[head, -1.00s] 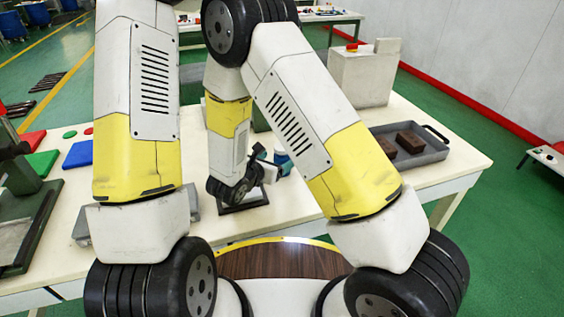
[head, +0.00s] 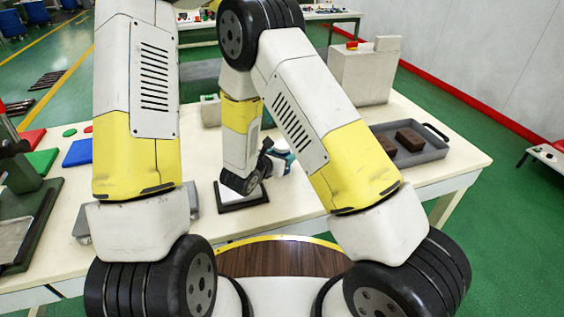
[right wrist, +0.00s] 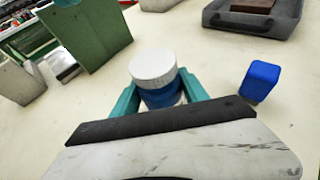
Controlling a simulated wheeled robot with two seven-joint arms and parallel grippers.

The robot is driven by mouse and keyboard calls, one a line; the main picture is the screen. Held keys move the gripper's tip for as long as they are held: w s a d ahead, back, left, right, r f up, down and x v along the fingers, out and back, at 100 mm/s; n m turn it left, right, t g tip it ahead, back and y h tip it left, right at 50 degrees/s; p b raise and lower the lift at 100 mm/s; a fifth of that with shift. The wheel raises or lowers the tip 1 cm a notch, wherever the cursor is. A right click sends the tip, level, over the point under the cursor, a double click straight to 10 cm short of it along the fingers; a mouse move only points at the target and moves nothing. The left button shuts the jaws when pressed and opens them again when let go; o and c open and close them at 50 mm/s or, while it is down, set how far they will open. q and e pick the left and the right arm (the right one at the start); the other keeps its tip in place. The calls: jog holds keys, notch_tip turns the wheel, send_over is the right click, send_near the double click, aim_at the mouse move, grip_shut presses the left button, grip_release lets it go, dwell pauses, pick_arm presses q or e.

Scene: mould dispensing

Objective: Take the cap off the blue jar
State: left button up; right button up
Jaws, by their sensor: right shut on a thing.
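The blue jar (right wrist: 162,97) stands upright in the right wrist view, with its round white cap (right wrist: 152,64) on top. My right gripper (right wrist: 158,101) has its teal fingers on either side of the jar's blue body, below the cap, and is shut on it. In the head view my right gripper (head: 281,162) shows small behind my right forearm, and the jar is mostly hidden there. My left arm comes in from the left, but its gripper is not in view.
A blue block (right wrist: 261,80) stands right of the jar. A grey tray (head: 432,153) with brown blocks lies to the right on the table. A green block (right wrist: 85,32) stands at back left in the right wrist view. Bare tabletop surrounds the jar.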

grip_shut()
